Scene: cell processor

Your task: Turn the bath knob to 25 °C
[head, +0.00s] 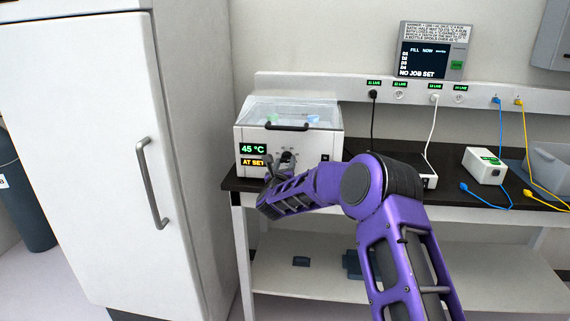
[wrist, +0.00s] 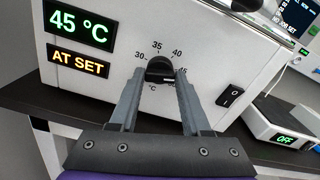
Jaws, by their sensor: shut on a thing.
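The bath (head: 310,150) is a white box with a clear lid and a dark handle, on the black bench. Its green display (wrist: 80,22) reads 45 °C and the amber panel (wrist: 78,61) below reads AT SET. The black knob (wrist: 160,68) is on the front face, with 30, 35, 40 and 45 printed around it. Its pale mark is at its lower right, toward 45; the 25 mark is not visible. My gripper (wrist: 160,82) is shut on the knob, one finger on each side. In the head view my gripper (head: 279,165) partly hides the knob.
A black rocker switch (wrist: 230,96) is right of the knob. A small white box (wrist: 281,129) reading OFF stands to the right. A wall screen (head: 432,52) says NO JOB SET. A tall white cabinet (head: 100,120) stands left of the bench.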

